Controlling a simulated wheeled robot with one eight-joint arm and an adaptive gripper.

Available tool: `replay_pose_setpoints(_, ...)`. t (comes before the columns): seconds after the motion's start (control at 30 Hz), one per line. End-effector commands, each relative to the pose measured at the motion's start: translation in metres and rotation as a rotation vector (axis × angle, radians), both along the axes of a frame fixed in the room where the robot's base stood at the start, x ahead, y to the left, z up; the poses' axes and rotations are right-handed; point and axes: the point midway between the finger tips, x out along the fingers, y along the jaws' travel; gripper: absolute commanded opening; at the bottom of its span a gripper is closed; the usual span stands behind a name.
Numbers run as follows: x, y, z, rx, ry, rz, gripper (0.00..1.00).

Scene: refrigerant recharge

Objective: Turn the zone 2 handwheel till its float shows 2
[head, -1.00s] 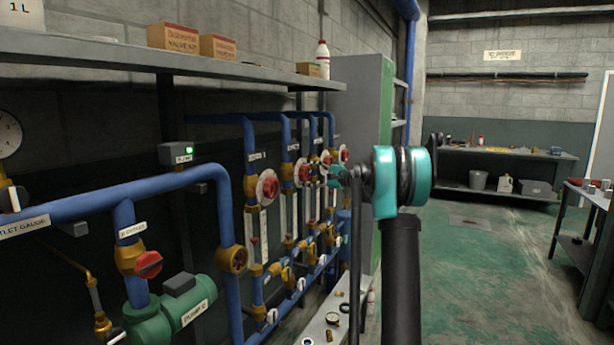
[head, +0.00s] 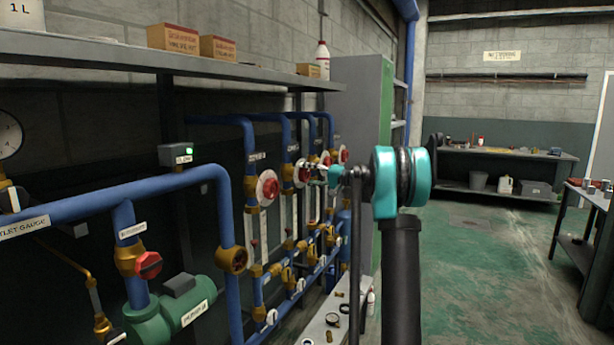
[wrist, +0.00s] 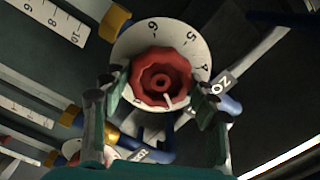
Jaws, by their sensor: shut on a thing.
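A red lobed handwheel (wrist: 160,78) fills the middle of the wrist view, over a round white dial with numbers such as 4, 5 and 6. A white mark shows at its lower edge. My gripper (wrist: 155,92) has a finger on each side of the wheel and is shut on it. The label beside it begins "ZO"; its number is cut off. In the head view my gripper (head: 319,170) is at the second handwheel (head: 302,174) from the left or just beyond; I cannot tell exactly which. The float tubes (head: 289,213) hang below; their readings are too small to read.
Another handwheel (head: 268,187) stands closer on the left, and more (head: 343,154) stand farther along the row. Blue pipes (head: 180,178) and a green pump (head: 172,310) are at the left. A shelf (head: 200,69) runs above. The floor (head: 480,250) at right is open.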

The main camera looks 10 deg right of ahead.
Motion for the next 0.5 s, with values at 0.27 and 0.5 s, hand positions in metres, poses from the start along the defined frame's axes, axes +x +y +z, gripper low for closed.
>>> replay_pose_setpoints(0.27,-0.0008,0.0002,-0.0009,-0.101,-0.134,0.002,0.30)
replay_pose_setpoints(0.5,-0.0010,0.0004,-0.0009,-0.144,-0.192,0.002,0.30)
